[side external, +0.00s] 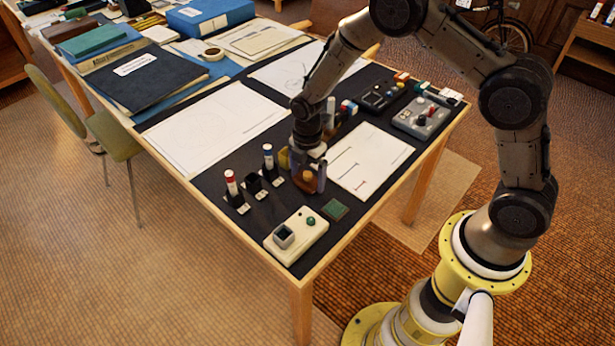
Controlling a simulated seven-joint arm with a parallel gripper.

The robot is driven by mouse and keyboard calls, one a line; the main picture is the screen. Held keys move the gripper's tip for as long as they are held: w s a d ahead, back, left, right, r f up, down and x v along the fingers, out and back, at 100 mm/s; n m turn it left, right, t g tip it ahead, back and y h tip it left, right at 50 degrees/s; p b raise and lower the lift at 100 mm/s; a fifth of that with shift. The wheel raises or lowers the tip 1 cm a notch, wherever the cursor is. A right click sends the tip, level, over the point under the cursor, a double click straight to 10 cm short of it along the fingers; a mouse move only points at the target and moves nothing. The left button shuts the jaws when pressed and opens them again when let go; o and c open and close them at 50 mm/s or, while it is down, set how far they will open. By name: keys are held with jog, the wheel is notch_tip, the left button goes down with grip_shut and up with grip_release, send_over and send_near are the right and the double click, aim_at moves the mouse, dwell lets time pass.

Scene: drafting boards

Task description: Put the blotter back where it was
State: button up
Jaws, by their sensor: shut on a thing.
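My gripper (308,184) points down over the near part of the dark-topped drafting table (205,187). It is shut on a small amber-brown thing with a rounded shape (308,177), which seems to be the blotter. The fingers hide much of it, and I cannot tell whether its underside touches the table. A small green square (335,209) lies flat just to the right and nearer the table edge. A yellowish thing (283,159) shows partly behind the gripper, to its left.
Left of the gripper stand a red-capped marker (231,184), a blue-capped marker (268,157) and a black holder (254,187). A cream box (296,236) sits at the near corner. Drawing sheets (372,160) and a grey knobbed box (421,118) lie to the right.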

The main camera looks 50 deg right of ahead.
jog(key=shift+f, duration=0.35)
jog(key=shift+f, duration=0.15)
jog(key=o, duration=0.9)
jog(key=shift+c, duration=0.2)
notch_tip(320, 180, up, 12)
jog(key=shift+r, duration=0.25)
notch_tip(320, 180, up, 11)
jog(key=m+t, duration=0.2)
jog(key=m, duration=0.3)
send_over(308, 173)
jog(key=s+d, duration=0.1)
jog(key=s, duration=0.5)
jog(key=s+d+r+m+t, duration=0.1)
jog(key=s+r+m, duration=0.3)
jog(key=s+m, duration=0.3)
jog(key=s+d+r+m+t, duration=0.1)
jog(key=s+r+m, duration=0.3)
jog(key=s, duration=0.9)
jog(key=m+t, duration=0.1)
jog(key=m, duration=0.2)
jog(key=shift+d+t, duration=0.2)
jog(key=shift+t, duration=0.1)
